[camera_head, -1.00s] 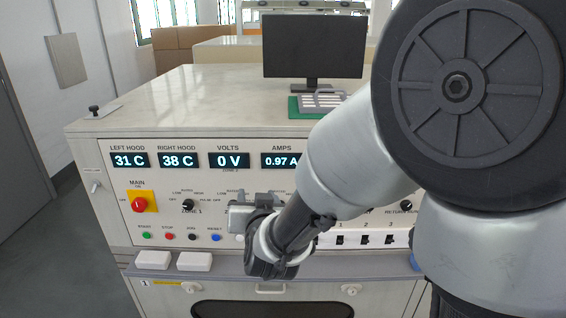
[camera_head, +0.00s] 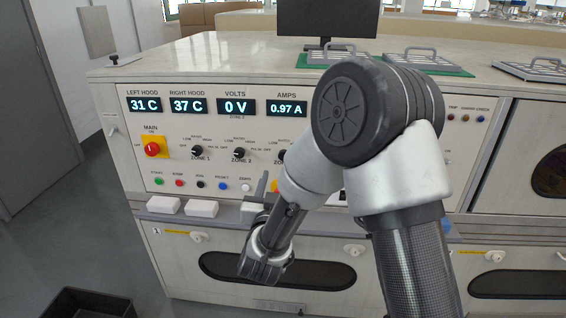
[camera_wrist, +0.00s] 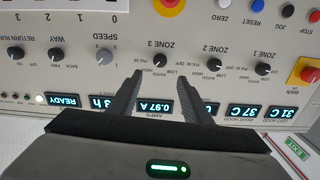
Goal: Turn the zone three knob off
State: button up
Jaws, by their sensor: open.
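The zone three knob (camera_wrist: 160,60) is a round black knob on the pale panel, and its ZONE 3 label is upside down in the wrist view. My gripper (camera_wrist: 162,76) is open and empty, its two dark fingers pointing at the panel on either side of the knob's column. The knob shows just beyond the gap, not gripped. In the head view the third zone knob (camera_head: 282,155) is partly hidden by my arm, and my gripper (camera_head: 268,187) is below it. The knob's exact pointer setting is too small to read.
The zone one knob (camera_head: 197,150) and zone two knob (camera_head: 239,152) are to its left. A red-on-yellow main switch (camera_head: 152,149) is at far left. Displays (camera_head: 188,106) run above, small push buttons (camera_head: 179,183) below. White blocks (camera_head: 202,208) rest on the ledge.

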jog(key=w+b, duration=0.1)
jog(key=w, duration=0.9)
jog(key=shift+w+d, duration=0.25)
jog(key=shift+w, duration=0.15)
jog(key=c, duration=1.1)
